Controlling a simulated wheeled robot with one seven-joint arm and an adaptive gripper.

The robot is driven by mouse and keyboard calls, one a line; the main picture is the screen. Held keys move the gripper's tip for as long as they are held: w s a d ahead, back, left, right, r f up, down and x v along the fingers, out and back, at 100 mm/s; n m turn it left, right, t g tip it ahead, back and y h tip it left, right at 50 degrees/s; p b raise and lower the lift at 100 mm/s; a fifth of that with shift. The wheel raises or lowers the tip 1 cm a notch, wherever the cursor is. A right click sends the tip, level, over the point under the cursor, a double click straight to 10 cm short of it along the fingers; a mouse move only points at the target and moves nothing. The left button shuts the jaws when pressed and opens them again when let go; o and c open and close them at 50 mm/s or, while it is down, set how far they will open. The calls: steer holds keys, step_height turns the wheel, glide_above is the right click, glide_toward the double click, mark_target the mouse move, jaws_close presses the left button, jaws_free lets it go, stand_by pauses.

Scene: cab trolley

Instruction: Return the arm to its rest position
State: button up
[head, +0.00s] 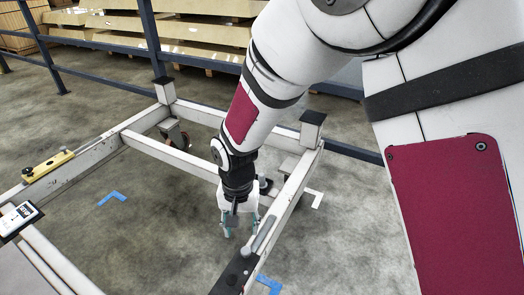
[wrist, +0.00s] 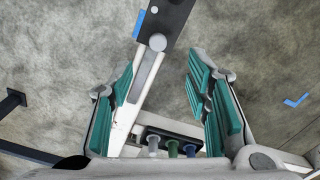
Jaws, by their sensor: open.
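My arm (head: 265,95) reaches down from the upper right in the head view, over the white trolley frame (head: 180,158). My gripper (head: 241,229) points down just left of the frame's right-hand beam. Its teal-padded fingers are apart with nothing between them touching the pads. In the wrist view my gripper (wrist: 165,90) spans above the white beam, on which a grey bar with a round end (wrist: 150,65) lies. The same grey bar (head: 265,234) shows close to the right of the fingers in the head view.
A dark plate (head: 234,276) sits at the beam's near end. A dark holder with grey, green and blue pegs (wrist: 172,150) lies below the fingers. A yellow level (head: 48,166) and a white handheld device (head: 17,220) rest on the left beam. Blue railings (head: 150,40) stand behind.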

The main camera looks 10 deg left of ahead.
steer(key=s+d+r, duration=0.3)
steer(key=d+r, duration=0.6)
steer(key=d, duration=0.1)
steer(key=s+d+r, duration=0.2)
steer(key=d+r, duration=0.7)
steer(key=r, duration=0.1)
steer(key=s+d+r, duration=0.2)
steer(key=s+d, duration=0.2)
steer(key=s, duration=0.3)
steer(key=s+d+r+m, duration=0.1)
steer(key=s+d, duration=0.2)
steer(key=s, duration=0.3)
steer(key=s+d+r, duration=0.2)
steer(key=s+d, duration=0.2)
steer(key=s, duration=0.3)
step_height(320, 180, up, 31)
steer(key=t+p, duration=0.4)
steer(key=p, duration=2.5)
steer(key=shift+w+d+p, duration=0.15)
steer(key=shift+w+p, duration=0.15)
